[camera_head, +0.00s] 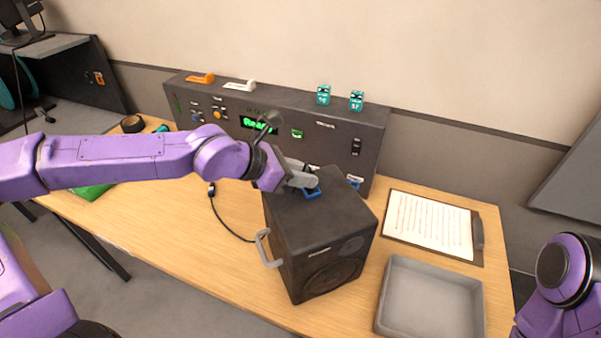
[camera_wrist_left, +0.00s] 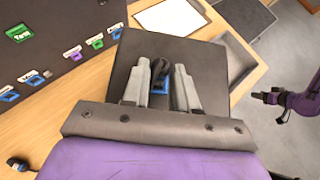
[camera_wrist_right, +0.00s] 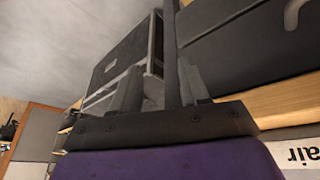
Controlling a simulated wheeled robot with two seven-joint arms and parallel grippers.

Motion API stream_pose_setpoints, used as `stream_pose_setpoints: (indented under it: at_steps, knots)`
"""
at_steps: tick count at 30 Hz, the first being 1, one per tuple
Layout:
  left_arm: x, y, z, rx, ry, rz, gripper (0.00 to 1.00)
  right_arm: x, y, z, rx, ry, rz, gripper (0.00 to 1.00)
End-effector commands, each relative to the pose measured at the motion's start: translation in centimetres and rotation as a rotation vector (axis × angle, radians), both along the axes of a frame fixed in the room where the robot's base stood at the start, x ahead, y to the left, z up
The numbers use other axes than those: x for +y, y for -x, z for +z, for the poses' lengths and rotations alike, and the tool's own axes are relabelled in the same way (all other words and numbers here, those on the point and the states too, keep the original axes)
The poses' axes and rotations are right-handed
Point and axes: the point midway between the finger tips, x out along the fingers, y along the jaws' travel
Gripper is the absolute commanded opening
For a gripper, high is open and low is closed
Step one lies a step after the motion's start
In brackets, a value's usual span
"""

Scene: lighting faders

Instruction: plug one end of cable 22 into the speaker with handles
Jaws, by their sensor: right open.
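The dark speaker (camera_head: 318,235) stands on the table, with a grey handle (camera_head: 267,248) on its left side. A blue-framed socket (camera_head: 313,193) is on its top; it also shows in the left wrist view (camera_wrist_left: 161,87). My left gripper (camera_head: 303,182) is over the speaker top. Its fingers flank a dark plug (camera_wrist_left: 160,69) and appear shut on it at the blue socket; how deep the plug sits is hidden. A black cable (camera_head: 224,226) runs from another plug (camera_head: 211,189) toward the speaker. My right gripper (camera_wrist_right: 157,92) is open and empty, away from the speaker.
A console (camera_head: 290,150) with switches and two teal boxes (camera_head: 323,95) (camera_head: 356,101) stands behind the speaker. A clipboard (camera_head: 428,226) and an empty grey tray (camera_head: 432,297) lie on the right. A dark case (camera_wrist_right: 122,62) shows beyond my right gripper.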

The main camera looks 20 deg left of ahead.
Motion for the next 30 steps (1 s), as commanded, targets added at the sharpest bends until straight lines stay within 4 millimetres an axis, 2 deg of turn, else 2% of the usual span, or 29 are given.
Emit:
stream_pose_setpoints:
  at_steps: [1,3,14,18,30]
  knots:
    - [0.0,0.2,-0.6,0.016,-0.003,-0.001,0.41,0.0,0.0,-0.1,0.0,0.0,0.0,0.45]
    - [0.0,0.2,-0.5,0.014,-0.003,-0.001,0.57,0.0,0.0,-0.1,0.0,0.0,0.0,0.45]
    - [0.4,0.4,0.1,0.008,0.0,0.004,0.57,0.0,0.0,0.0,0.0,0.0,0.0,0.45]
    - [1.7,1.7,1.6,0.004,0.008,0.002,0.57,0.0,0.0,0.0,0.0,0.0,0.0,0.45]
    - [5.8,5.5,4.9,0.008,0.002,-0.001,0.57,0.0,0.0,-1.8,0.0,0.0,0.0,0.45]
